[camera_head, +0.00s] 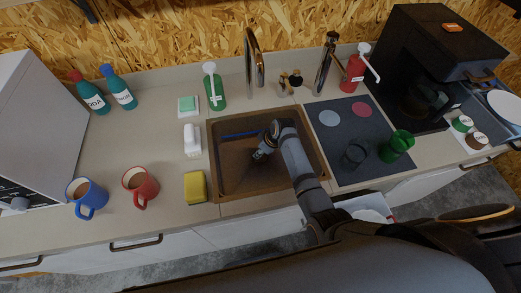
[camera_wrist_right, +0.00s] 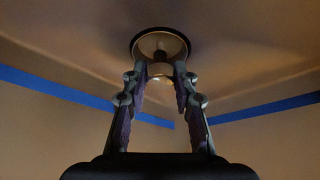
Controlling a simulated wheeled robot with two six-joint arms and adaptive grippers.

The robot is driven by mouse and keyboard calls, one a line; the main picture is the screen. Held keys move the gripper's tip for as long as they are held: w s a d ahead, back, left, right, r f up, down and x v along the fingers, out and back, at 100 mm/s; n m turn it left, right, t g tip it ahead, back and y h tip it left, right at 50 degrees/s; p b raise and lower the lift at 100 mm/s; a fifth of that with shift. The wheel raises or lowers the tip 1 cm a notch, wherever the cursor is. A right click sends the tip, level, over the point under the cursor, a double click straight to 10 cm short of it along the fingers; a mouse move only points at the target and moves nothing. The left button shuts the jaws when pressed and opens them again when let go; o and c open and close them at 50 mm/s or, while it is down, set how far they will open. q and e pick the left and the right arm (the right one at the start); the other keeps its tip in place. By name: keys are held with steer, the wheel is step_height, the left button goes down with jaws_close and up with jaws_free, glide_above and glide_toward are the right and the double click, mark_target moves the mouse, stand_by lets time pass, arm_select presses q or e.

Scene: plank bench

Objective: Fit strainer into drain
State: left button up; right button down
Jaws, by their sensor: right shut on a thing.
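My right gripper (camera_head: 261,152) reaches down into the brown sink basin (camera_head: 228,178), at its middle. In the right wrist view my right gripper (camera_wrist_right: 160,72) is closed on a small pale metallic piece, the strainer (camera_wrist_right: 160,69), held between the fingertips. A round dark-rimmed drain opening (camera_wrist_right: 136,43) shows just beyond the fingertips, in the sink floor. The fingers cover part of the strainer, and I cannot tell whether it touches or sits in the drain. In the head view the arm and gripper hide the drain. My left gripper is not in view.
A blue stripe crosses the basin walls.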

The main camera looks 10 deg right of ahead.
steer(key=c, duration=1)
jaws_free()
steer(key=shift+c, duration=0.2)
steer(key=shift+f, duration=0.2)
steer(key=shift+f+b, duration=0.35)
steer(key=shift+b, duration=0.55)
steer(key=v, duration=1.1)
steer(key=shift+w+a+r, duration=0.2)
steer(key=shift+w+a, duration=0.05)
steer(key=shift+w, duration=0.05)
